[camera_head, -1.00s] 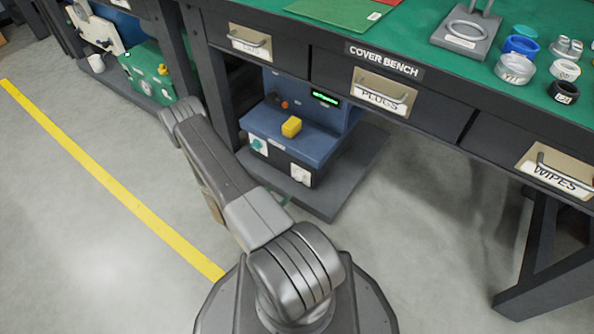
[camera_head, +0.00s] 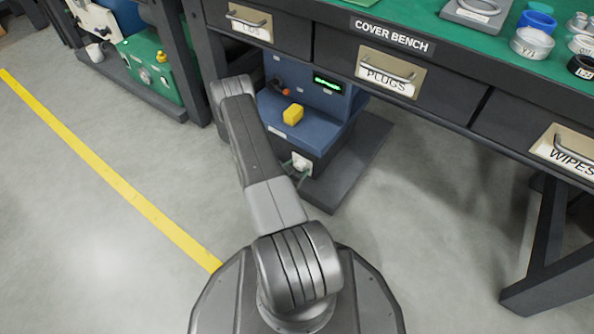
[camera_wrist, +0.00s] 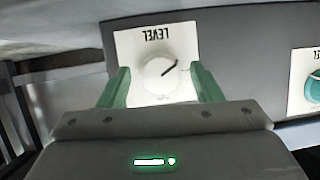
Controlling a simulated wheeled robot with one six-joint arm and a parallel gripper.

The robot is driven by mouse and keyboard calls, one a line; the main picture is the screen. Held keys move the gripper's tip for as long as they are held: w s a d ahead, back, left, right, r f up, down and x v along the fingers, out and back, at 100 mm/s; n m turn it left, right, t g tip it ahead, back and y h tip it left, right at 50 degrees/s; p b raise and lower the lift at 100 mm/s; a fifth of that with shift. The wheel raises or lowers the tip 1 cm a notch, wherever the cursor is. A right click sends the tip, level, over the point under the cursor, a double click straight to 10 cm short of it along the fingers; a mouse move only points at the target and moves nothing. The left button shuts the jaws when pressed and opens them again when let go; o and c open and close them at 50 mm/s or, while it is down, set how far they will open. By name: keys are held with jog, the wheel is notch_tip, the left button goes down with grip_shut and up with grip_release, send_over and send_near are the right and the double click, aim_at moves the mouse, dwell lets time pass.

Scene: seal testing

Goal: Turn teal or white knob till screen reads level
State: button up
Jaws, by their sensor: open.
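The white knob (camera_wrist: 158,80) sits on a white plate marked LEVEL, upside down in the wrist view; its dark pointer line slants to the upper right. My gripper (camera_wrist: 160,82) is open, its green fingers on either side of the knob with gaps; I cannot tell how deep they reach. The teal knob (camera_wrist: 314,90) is cut off at the right edge. In the head view, the white knob's plate (camera_head: 302,163) shows low on the blue machine (camera_head: 322,128); my arm hides the teal knob and most of the gripper. The screen (camera_head: 328,84) shows green text, too small to read.
A yellow block (camera_head: 293,114) sits on the machine's ledge. The machine stands on a dark base (camera_head: 352,175) under the cover bench (camera_head: 440,88), whose drawer handles jut out above. A green machine (camera_head: 152,75) stands at the left. The floor right of the base is clear.

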jog(key=c, duration=0.9)
jog(key=shift+w, duration=0.1)
jog(key=shift+n, duration=0.3)
jog(key=o, duration=0.9)
jog(key=shift+a, duration=0.1)
jog(key=shift+r, duration=0.1)
jog(key=p+v, duration=0.4)
jog(key=v, duration=0.9)
jog(key=shift+s+a+p, duration=0.25)
jog(key=shift+a+p, duration=0.05)
